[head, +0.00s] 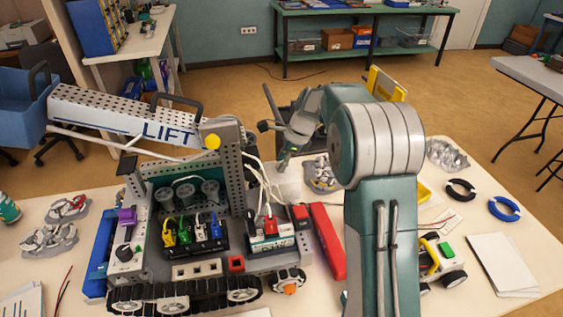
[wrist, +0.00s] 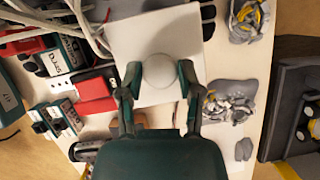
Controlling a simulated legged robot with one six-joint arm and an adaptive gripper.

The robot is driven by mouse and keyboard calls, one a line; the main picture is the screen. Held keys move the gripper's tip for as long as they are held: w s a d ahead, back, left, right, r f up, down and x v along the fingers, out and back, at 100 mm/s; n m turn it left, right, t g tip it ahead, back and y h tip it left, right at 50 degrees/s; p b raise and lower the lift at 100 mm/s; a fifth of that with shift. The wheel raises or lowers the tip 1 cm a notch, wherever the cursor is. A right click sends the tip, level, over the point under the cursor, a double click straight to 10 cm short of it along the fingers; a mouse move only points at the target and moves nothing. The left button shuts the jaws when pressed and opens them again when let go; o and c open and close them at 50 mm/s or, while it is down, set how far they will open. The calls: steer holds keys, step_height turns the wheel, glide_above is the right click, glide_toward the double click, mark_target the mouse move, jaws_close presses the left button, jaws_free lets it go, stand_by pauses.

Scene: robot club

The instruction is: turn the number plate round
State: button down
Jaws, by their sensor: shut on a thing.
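In the wrist view a blank white square plate (wrist: 136,30), likely the number plate, lies slightly turned beyond my fingertips. A round pale knob (wrist: 160,71) shows at its near part. My gripper (wrist: 159,76) has its two dark green fingers closed on either side of this knob. No number shows on the side facing me. In the head view my gripper (head: 285,158) points down just right of the tracked robot model (head: 190,245). I cannot make out the plate clearly there.
Loose white cables (head: 262,175) and a red bar (head: 328,241) lie close to my gripper. Grey castings (head: 321,174) sit beside it. Black and blue rings (head: 504,208) and white sheets (head: 503,264) lie at the table's right. The model's LIFT boom (head: 125,115) extends left.

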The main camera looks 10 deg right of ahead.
steer(key=n+g, duration=0.1)
steer(key=n, duration=0.1)
steer(key=n+g, duration=0.1)
steer(key=n, duration=0.4)
steer(key=shift+w+f+g+h, duration=0.15)
steer(key=shift+f+g+h, duration=0.1)
steer(key=shift+g+h, duration=0.15)
steer(key=n+g, duration=0.1)
steer(key=n, duration=0.3)
steer(key=shift+h, duration=0.4)
steer(key=n+g+h, duration=0.1)
steer(key=n, duration=0.2)
steer(key=shift+w+a+n, duration=0.1)
steer(key=shift+n, duration=0.3)
steer(key=n+h, duration=0.1)
steer(key=n, duration=0.2)
steer(key=shift+a+n, duration=0.1)
steer(key=shift+n, duration=0.2)
steer(key=n+h, duration=0.1)
steer(key=n, duration=0.2)
steer(key=shift+n+h, duration=0.3)
steer(key=shift+h, duration=0.1)
steer(key=n+h, duration=0.1)
steer(key=n, duration=0.2)
steer(key=n+h, duration=0.1)
steer(key=n, duration=0.3)
steer(key=shift+a+r+t, duration=0.1)
steer(key=shift+a+t, duration=0.05)
steer(key=shift+t, duration=0.25)
